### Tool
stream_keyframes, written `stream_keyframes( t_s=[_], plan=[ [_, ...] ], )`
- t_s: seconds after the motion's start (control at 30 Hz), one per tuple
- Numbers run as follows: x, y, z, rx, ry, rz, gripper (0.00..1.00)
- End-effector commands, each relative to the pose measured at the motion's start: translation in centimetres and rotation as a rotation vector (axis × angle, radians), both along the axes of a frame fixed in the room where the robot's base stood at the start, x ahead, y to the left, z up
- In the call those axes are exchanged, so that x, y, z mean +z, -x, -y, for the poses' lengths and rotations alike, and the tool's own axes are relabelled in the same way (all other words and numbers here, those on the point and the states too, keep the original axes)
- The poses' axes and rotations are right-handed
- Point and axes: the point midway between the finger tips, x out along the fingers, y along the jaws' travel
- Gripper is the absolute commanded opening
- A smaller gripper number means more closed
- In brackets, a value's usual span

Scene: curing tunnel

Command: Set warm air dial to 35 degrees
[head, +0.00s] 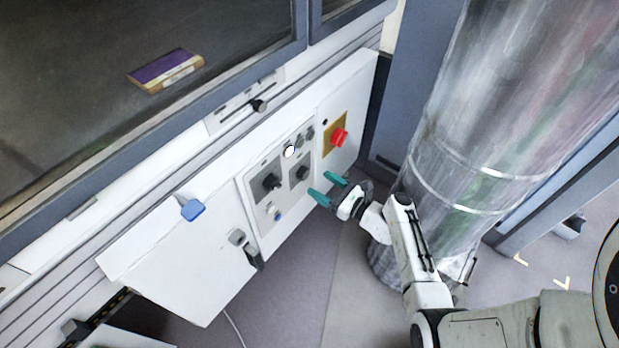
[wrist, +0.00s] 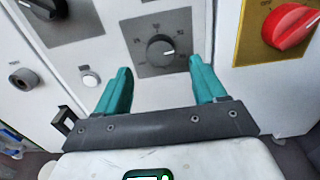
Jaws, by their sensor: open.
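A black round dial (wrist: 160,50) on a grey square plate with scale marks sits between my finger tips in the wrist view. Its white pointer mark faces right; the scale figures are too blurred to read. In the head view this dial (head: 302,173) is on the white control panel. Another, larger black dial (head: 271,181) is left of it; its lower part shows at the upper left of the wrist view (wrist: 42,6). I cannot read which is labelled warm air. My gripper (head: 323,187) has teal fingers, open and empty, just right of the panel.
A red rotary switch (head: 339,137) on a yellow plate is right of the dials. A pale button (wrist: 90,77) and a round grey fitting (wrist: 24,78) are at left. A metal column (head: 470,140) stands close to my arm. A purple-topped block (head: 166,71) lies behind the window.

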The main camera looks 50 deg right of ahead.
Motion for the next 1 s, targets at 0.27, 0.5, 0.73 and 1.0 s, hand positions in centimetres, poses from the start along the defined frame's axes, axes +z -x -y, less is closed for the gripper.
stream_keyframes(
  t_s=[0.27, 0.5, 0.73, 1.0],
  plan=[
    [0.0, -4.1, -0.1, 0.002, 0.001, 0.002, 0.70],
    [0.0, -5.1, -0.2, 0.000, 0.001, 0.001, 0.70],
    [0.1, -5.1, -0.2, 0.000, 0.001, 0.001, 0.68],
    [0.1, -5.1, -0.2, 0.000, 0.001, 0.001, 0.42]
  ],
)
